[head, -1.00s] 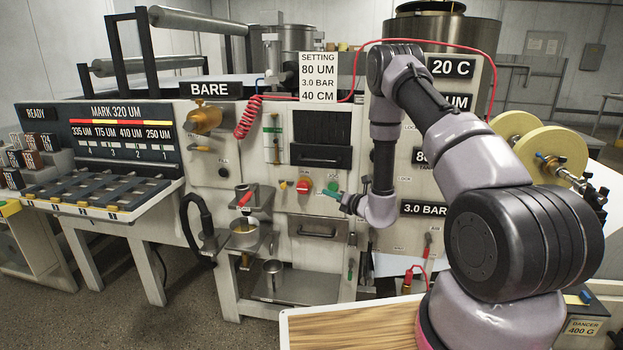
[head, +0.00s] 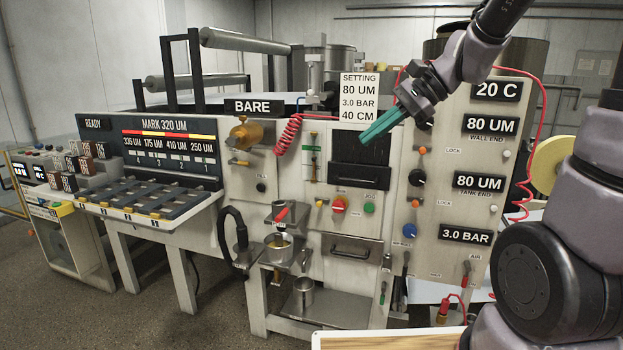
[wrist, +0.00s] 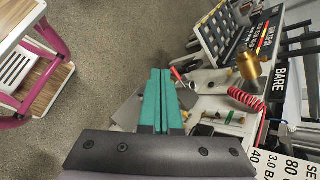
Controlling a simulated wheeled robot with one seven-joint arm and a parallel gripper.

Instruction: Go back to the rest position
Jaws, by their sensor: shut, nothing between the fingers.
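My gripper (head: 383,124) has teal fingers, shut with nothing between them. In the head view it is raised in front of the coating machine (head: 230,195), just below the white setting card (head: 359,98) and over the dark slotted panel. The fingers point down and to the left, apart from the panel as far as I can tell. In the wrist view the closed teal fingers (wrist: 160,95) lie side by side, with the grey floor and the machine's front beyond them. My arm reaches in from the upper right.
A labelled control panel (head: 465,150) with knobs stands at the right. A tray bench (head: 150,205) stands at the left. A metal cup (head: 303,292) stands on the lower shelf. A wooden-topped table edge (head: 390,340) is at the bottom. Open floor (head: 190,320) lies at the front left.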

